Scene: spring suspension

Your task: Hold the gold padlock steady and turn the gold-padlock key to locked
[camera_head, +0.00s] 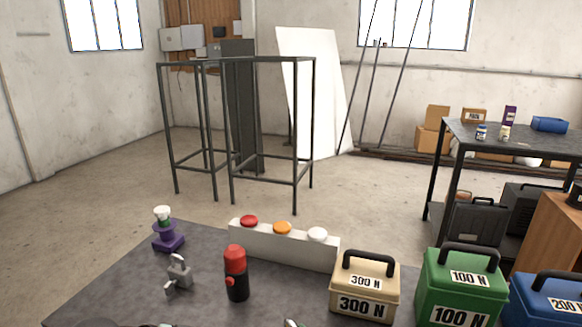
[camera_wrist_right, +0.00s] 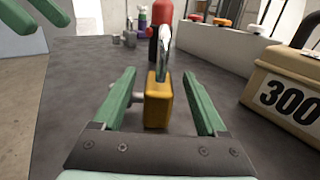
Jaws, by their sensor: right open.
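The gold padlock (camera_wrist_right: 158,102) stands upright on the dark table in the right wrist view, its silver shackle rising from the top. In the head view, only a small silver tip, apparently its shackle (camera_head: 291,323), shows at the bottom edge. A small grey metal piece, perhaps the key (camera_wrist_right: 138,95), sticks out from the padlock's left side. My right gripper (camera_wrist_right: 158,92) is open, with its green fingers on either side of the padlock and gaps on both sides. My left gripper (camera_wrist_right: 36,16) shows its green fingers spread apart at the upper left, away from the padlock.
Beyond the padlock stand a red-and-black cylinder (camera_head: 236,275) and a white block with coloured buttons (camera_head: 285,246). The 300 N weight (camera_head: 365,288) is to the right. A grey fitting (camera_head: 179,275) and a purple piece (camera_head: 168,238) stand at the left. Table around the padlock is clear.

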